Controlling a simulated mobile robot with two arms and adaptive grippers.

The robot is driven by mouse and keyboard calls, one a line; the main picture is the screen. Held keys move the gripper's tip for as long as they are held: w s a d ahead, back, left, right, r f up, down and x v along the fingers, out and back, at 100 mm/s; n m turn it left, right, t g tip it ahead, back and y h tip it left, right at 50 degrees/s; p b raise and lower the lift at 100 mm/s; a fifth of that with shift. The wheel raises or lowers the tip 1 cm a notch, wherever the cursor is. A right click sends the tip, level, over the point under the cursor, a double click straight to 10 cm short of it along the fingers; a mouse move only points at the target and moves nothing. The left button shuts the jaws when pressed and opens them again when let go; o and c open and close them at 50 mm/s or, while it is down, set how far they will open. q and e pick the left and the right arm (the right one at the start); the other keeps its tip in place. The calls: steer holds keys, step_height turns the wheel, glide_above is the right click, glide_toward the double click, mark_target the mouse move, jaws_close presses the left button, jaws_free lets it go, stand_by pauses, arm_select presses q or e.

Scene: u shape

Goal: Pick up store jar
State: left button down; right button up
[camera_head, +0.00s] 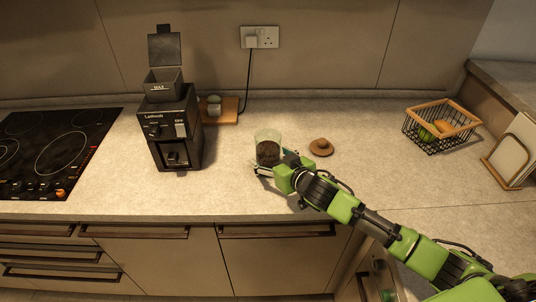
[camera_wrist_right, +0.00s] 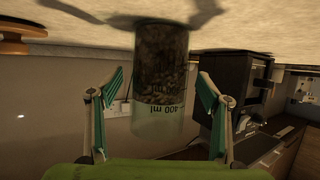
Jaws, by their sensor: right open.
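The store jar (camera_head: 268,146) is a clear glass jar with dark contents, standing upright on the counter without a lid on it. In the right wrist view the jar (camera_wrist_right: 160,80) appears upside down, between the two fingers, with printed volume marks such as "400 ml". My right gripper (camera_head: 268,172) is at the near side of the jar in the head view, its tips partly hidden by my wrist. In the wrist view the right gripper (camera_wrist_right: 158,98) is open, with a gap between each finger and the jar. My left gripper is not in view.
A brown round lid (camera_head: 321,147) lies right of the jar. A black coffee machine (camera_head: 176,130) with its top open stands to the left, beside a wooden board (camera_head: 228,108). A wire basket (camera_head: 440,128) is at the right, a hob (camera_head: 50,150) at the far left.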

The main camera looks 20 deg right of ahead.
steer(key=shift+x, duration=1.3)
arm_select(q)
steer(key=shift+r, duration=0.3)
arm_select(e)
steer(key=shift+r, duration=0.1)
steer(key=c, duration=1.5)
steer(key=shift+r, duration=0.1)
